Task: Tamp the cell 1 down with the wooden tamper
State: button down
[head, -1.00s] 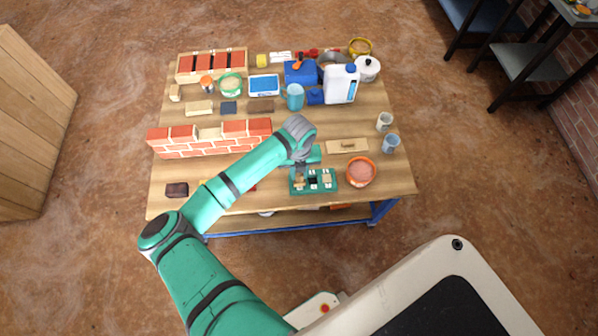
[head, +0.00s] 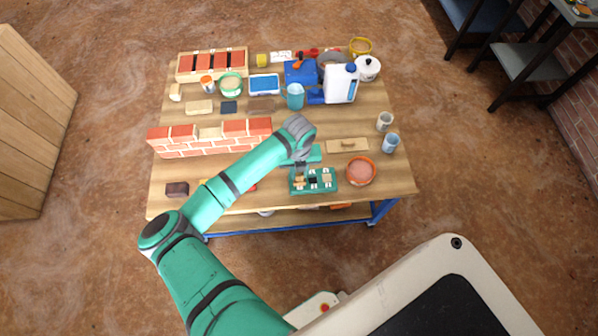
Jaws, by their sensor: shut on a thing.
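A small green tray (head: 331,186) with cells lies near the front edge of the table, right of centre. Its middle cell looks dark and its right one holds something pale. My gripper (head: 300,172) points down over the tray's left end, shut on the wooden tamper (head: 299,183). Only a small tan part of the tamper shows below the fingers, at the left cell. Whether it touches the cell's contents is too small to tell. The cell markings cannot be read.
An orange-rimmed bowl (head: 360,171) of pinkish material stands close right of the tray. A board with a handle (head: 347,145) lies behind it. A brick wall (head: 211,138) stands to the left. Two cups (head: 391,143) (head: 384,121) stand at the right edge. The front right corner is clear.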

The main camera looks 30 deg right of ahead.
jog(key=shift+s, duration=0.1)
jog(key=shift+r, duration=3.45)
